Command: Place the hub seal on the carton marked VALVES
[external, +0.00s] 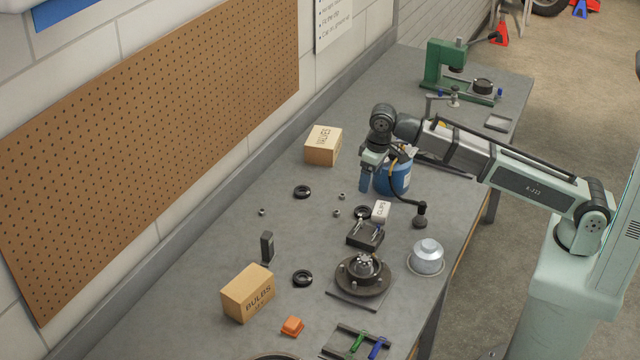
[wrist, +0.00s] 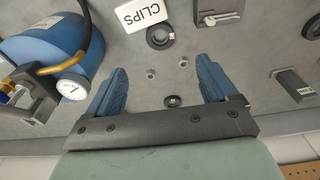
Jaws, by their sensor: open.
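The VALVES carton (external: 323,147) stands near the wall side of the bench, left of my gripper, with a clear top. Black rings that look like seals lie flat: one (external: 293,191) below that carton, one (external: 357,211) by the CLIPS box, and one (external: 293,279) near the BULBS carton. I cannot tell which is the hub seal. My gripper (external: 365,183) is open and empty above the bench, beside the blue tank. In the wrist view, a dark ring (wrist: 173,100) shows between the fingers, partly hidden by the gripper body, and the ring by CLIPS (wrist: 150,39) lies farther off.
The blue tank (external: 396,183) with gauge and hose stands close to my gripper. Bench beside the VALVES carton is clear.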

